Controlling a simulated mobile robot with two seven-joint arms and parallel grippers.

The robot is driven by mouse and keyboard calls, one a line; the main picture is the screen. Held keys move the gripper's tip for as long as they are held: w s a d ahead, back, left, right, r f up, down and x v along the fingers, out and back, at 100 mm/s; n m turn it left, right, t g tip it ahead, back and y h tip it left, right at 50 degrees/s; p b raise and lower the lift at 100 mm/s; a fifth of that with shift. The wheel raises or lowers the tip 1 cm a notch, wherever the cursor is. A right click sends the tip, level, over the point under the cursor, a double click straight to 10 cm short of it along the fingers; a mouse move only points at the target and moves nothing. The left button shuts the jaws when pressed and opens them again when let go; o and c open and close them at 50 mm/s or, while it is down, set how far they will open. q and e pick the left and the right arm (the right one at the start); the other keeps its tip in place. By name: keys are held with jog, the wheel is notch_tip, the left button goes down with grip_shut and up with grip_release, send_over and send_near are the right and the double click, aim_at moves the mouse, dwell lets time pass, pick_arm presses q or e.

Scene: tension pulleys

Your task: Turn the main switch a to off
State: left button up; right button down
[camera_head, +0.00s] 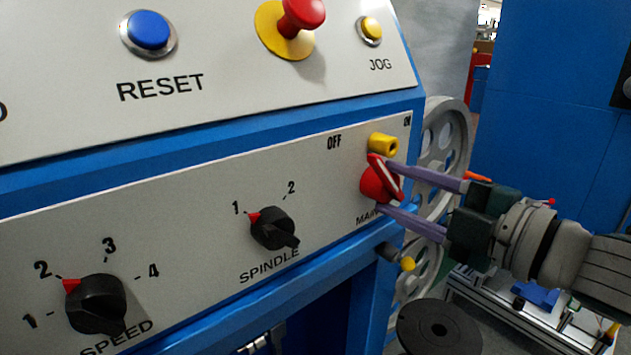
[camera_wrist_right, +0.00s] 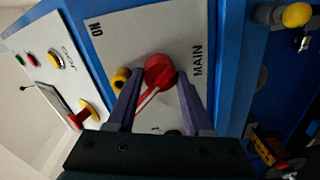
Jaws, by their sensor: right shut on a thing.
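The main switch is a red knob (camera_head: 371,184) with a white line on its raised grip, at the right end of the lower panel. In the head view the upper end of the grip leans up and left, toward the OFF side. The OFF label (camera_head: 334,143) is at its upper left and the ON label (camera_head: 407,122) at its upper right. My right gripper (camera_head: 385,185) comes from the right, its purple fingers shut on the knob from above and below. The right wrist view shows the knob (camera_wrist_right: 159,70) between the fingertips. My left gripper is not in view.
A yellow tube-shaped part (camera_head: 383,143) sits just above the switch, close to the upper finger. The spindle knob (camera_head: 272,229) and speed knob (camera_head: 96,304) are to the left. A red emergency button (camera_head: 302,14) is above. A yellow-tipped peg (camera_head: 407,264) sticks out below.

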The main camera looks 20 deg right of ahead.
jog(key=shift+n, duration=0.5)
jog(key=shift+c, duration=1.5)
grip_release()
